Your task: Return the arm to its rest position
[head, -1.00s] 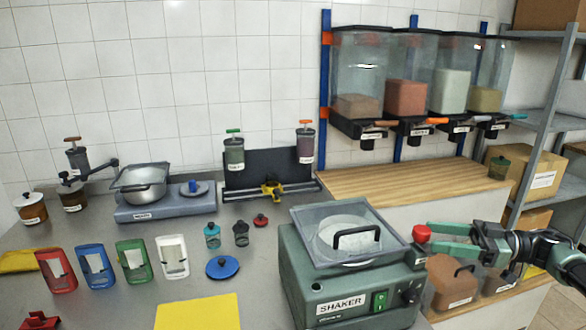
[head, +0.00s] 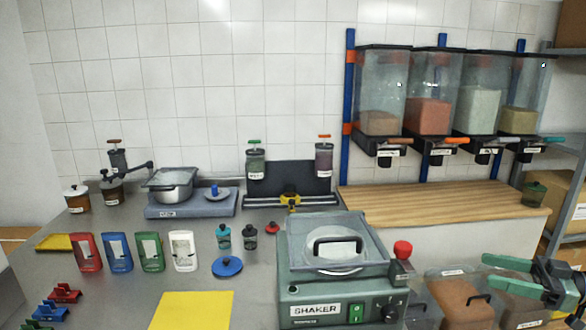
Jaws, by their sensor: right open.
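My right gripper (head: 512,275) is at the lower right of the head view, with green fingers pointing left. It is open and empty, over the clear bins beside the shaker. The green shaker (head: 318,290) stands at the front of the counter with its clear lid (head: 335,240) and black handle on top. A red knob (head: 402,249) stands up at the shaker's right side, apart from my right gripper's fingers. My left gripper is not in view.
Clear bins of brown contents (head: 458,298) lie beneath the right gripper. A wooden counter (head: 440,205) with wall dispensers (head: 430,100) above is behind.

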